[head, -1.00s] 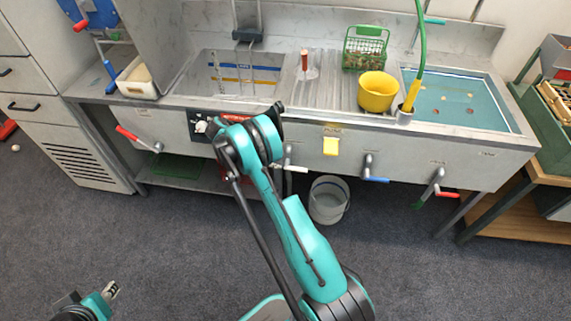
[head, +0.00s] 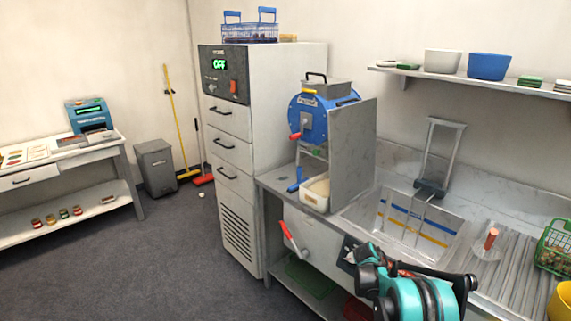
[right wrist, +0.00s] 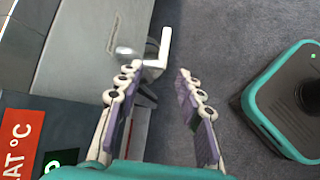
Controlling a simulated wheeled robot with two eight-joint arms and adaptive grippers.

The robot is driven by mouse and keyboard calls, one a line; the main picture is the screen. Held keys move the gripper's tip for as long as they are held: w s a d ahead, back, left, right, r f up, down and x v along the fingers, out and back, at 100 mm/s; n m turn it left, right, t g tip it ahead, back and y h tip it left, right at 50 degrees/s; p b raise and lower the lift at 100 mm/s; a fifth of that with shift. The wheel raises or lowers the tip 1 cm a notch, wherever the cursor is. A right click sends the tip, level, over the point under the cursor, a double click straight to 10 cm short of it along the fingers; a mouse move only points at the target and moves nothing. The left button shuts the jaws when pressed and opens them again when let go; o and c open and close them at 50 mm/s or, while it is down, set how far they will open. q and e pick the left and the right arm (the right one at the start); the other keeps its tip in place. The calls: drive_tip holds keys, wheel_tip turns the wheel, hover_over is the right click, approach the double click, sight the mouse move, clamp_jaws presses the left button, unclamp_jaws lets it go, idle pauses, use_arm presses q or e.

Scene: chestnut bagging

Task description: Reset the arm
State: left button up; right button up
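My right gripper (right wrist: 158,82) is open in the right wrist view, its two purple-padded fingers apart with nothing between the pads. A white L-shaped handle (right wrist: 163,48) on the sink unit's front shows just beyond the left fingertip; I cannot tell whether they touch. A red panel with lettering (right wrist: 22,140) lies at the lower left of that view. In the head view my teal right arm (head: 408,298) covers part of the sink unit's front at the lower right, and its gripper is hidden. My left gripper is in neither current view.
The steel sink unit (head: 320,240) runs along the right, with a red-handled lever (head: 290,236) sticking out. A tall grey cabinet (head: 240,165) and a blue-faced machine (head: 315,120) stand behind. A side table (head: 105,205) is at left. The carpet (head: 150,265) is clear at front left.

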drive_tip(key=s+a+r+m+t+y, duration=0.1)
drive_tip(key=s+a+r+t+y, duration=0.15)
drive_tip(key=a+r, duration=0.35)
drive_tip(key=s+a+r+m+t+y, duration=0.1)
drive_tip(key=s+a+r+t, duration=0.35)
drive_tip(key=r, duration=0.35)
drive_tip(key=s+a+r+m+t+y, duration=0.2)
drive_tip(key=s+a+m+t+y, duration=0.2)
drive_tip(key=s+a, duration=0.9)
drive_tip(key=shift+s+m+t, duration=0.15)
drive_tip(key=shift+m+t, duration=0.25)
drive_tip(key=shift+t, duration=0.1)
